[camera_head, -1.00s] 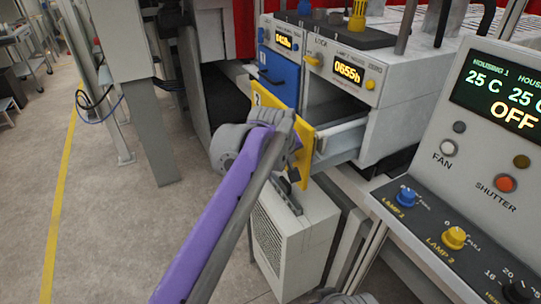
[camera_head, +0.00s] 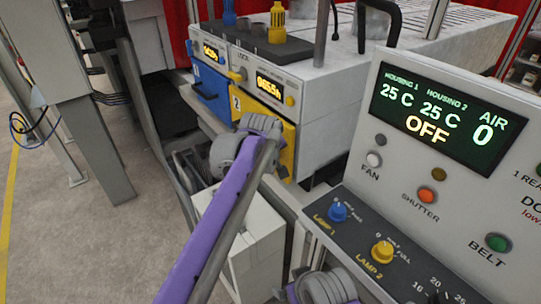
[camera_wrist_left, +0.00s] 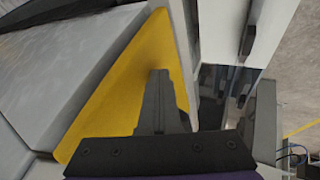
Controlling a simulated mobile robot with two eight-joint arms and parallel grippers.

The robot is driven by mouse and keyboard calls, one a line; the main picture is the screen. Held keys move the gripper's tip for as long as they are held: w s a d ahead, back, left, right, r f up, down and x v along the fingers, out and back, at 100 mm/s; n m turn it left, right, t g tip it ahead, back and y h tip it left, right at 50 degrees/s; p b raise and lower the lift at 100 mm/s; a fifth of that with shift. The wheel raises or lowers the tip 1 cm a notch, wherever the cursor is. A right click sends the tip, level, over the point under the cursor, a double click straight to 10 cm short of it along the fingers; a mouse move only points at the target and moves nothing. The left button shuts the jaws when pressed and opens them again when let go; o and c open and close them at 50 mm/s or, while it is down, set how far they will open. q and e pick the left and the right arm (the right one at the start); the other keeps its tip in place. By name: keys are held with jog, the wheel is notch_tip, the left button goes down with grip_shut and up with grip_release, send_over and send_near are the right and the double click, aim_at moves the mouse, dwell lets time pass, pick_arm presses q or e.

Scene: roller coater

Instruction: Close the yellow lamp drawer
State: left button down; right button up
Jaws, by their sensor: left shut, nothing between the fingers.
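The yellow lamp drawer (camera_head: 286,136), marked 2, sits in the housing beneath its lit orange readout, and no gap shows between its front and the housing. Its yellow front (camera_wrist_left: 133,92) also fills the middle of the left wrist view. My left gripper (camera_head: 272,150) is at the yellow front, partly hiding it. In the left wrist view its fingers (camera_wrist_left: 156,100) are together, empty, and point at the yellow front; I cannot tell whether they touch it. Part of my right arm shows at the bottom of the head view, but its gripper's fingers are not visible.
The blue drawer (camera_head: 212,92) is left of the yellow one. A control panel (camera_head: 440,130) with a screen, buttons and lamp knobs stands close on the right. A white cabinet (camera_head: 258,240) is below the drawers.

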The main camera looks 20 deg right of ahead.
pick_arm(q)
jog(key=shift+w+d+r, duration=0.1)
jog(key=shift+w+d, duration=0.05)
jog(key=shift+d, duration=0.5)
